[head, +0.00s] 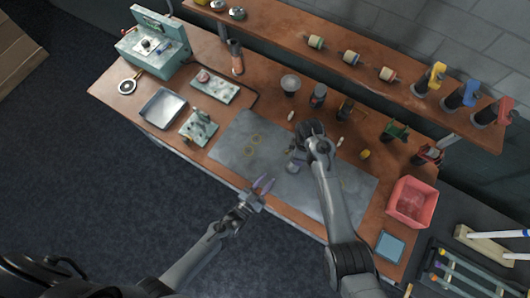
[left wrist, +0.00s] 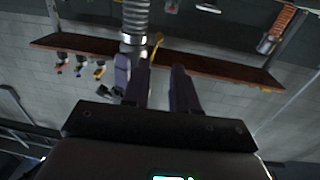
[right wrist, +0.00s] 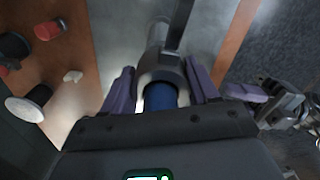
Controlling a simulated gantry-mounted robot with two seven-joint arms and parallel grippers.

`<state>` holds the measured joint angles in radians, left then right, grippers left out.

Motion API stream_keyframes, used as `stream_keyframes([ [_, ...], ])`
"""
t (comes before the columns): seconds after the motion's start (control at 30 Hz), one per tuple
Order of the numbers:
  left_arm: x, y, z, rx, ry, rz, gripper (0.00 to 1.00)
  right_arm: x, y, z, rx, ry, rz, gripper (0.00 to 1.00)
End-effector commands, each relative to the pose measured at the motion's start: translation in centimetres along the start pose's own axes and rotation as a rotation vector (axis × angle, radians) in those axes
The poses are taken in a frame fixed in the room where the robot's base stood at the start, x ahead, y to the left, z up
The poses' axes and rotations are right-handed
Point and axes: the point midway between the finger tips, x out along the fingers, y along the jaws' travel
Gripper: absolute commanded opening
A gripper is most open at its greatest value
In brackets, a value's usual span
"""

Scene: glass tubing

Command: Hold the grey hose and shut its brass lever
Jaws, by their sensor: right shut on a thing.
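The grey ribbed hose (left wrist: 135,15) shows at the top of the left wrist view, with a bright metal collar at its end. A yellow piece, seemingly the brass lever (left wrist: 156,41), sticks out beside the collar. My left gripper (head: 263,186) is open and empty above the mat's front edge; the hose shows beyond one of its fingers. My right gripper (head: 299,158) is over the mat. In the right wrist view its fingers (right wrist: 160,88) are shut on a grey part with a blue section (right wrist: 160,97), seemingly the hose. The lever's angle is unclear.
The grey mat (head: 240,150) covers the middle of the bench. A red bin (head: 412,203) and a blue pad lie at the right. Trays (head: 162,108) and a teal case (head: 155,45) are at the left. Several bottles and spools stand on the shelf (head: 280,30) behind.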

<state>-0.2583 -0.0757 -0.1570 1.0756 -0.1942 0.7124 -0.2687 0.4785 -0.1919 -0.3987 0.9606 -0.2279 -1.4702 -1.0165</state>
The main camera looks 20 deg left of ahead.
Motion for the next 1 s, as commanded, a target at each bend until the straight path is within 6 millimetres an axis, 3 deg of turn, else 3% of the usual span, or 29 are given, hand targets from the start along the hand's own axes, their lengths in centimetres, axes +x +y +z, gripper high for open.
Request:
stream_keyframes([
  [0.1,0.0,0.0,0.0,0.0,0.0,0.0,0.26,0.0,0.0,0.0,0.0,0.0,0.0,0.14],
  [0.3,0.9,0.3,-0.3,-0.023,-0.008,0.035,0.0,0.0,0.0,0.0,0.0,0.0,0.0,0.14],
  [0.47,3.5,2.0,-1.3,-0.101,-0.052,0.168,0.0,0.0,0.0,0.0,0.0,0.0,-0.001,0.14],
  [0.63,6.5,5.3,-3.4,-0.194,-0.181,0.432,0.0,0.0,0.0,0.0,0.0,0.0,-0.001,0.14],
  [0.83,6.5,8.6,-5.6,-0.165,-0.465,0.78,0.0,0.0,0.0,0.0,0.0,0.0,-0.001,0.14],
  [1.0,7.2,4.9,-7.9,-0.149,-0.811,0.828,0.0,0.0,0.0,0.0,0.0,0.0,-0.001,0.14],
])
